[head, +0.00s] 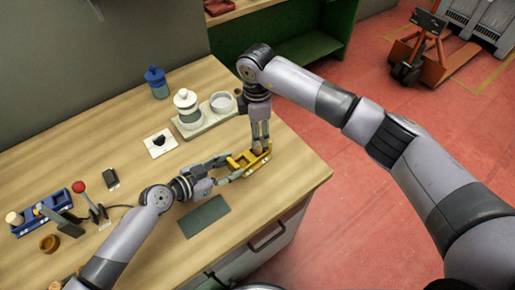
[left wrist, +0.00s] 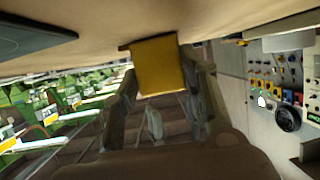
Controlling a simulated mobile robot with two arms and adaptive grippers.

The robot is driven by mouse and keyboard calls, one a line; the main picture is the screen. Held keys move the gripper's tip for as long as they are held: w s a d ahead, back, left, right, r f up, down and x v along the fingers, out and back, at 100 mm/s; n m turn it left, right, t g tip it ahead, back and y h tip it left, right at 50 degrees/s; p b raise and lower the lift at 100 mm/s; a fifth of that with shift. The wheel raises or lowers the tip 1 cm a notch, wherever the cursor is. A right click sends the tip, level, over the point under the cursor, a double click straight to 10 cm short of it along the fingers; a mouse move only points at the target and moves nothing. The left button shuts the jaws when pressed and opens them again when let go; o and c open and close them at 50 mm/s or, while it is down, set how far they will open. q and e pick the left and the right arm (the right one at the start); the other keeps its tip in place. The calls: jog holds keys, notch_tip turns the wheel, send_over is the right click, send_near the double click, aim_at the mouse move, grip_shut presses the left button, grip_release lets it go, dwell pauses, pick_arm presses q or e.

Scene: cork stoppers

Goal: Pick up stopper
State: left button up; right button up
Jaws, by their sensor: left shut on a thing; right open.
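A yellow tray (head: 248,161) lies near the front right edge of the table. My left gripper (head: 228,168) is shut on its left end. In the left wrist view the yellow tray (left wrist: 159,66) shows between the two fingers of my left gripper (left wrist: 163,85). My right gripper (head: 260,146) points straight down over the tray, with its fingertips low inside it. It is open. A small brown stopper (head: 258,150) shows at its fingertips, mostly hidden by the fingers; I cannot tell whether they touch it.
A dark green mat (head: 204,216) lies in front of the left arm. White jars stand on a grey tray (head: 207,125), with a blue jar (head: 156,82) behind. A blue box (head: 42,212), a red-knobbed lever (head: 79,187) and a brown ring (head: 49,243) are at left.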

jog(key=shift+w+d+f, duration=0.1)
jog(key=shift+f, duration=1.65)
jog(key=shift+w+d+f, duration=0.1)
jog(key=shift+f, duration=1.6)
jog(key=shift+c, duration=0.5)
jog(key=c, duration=0.7)
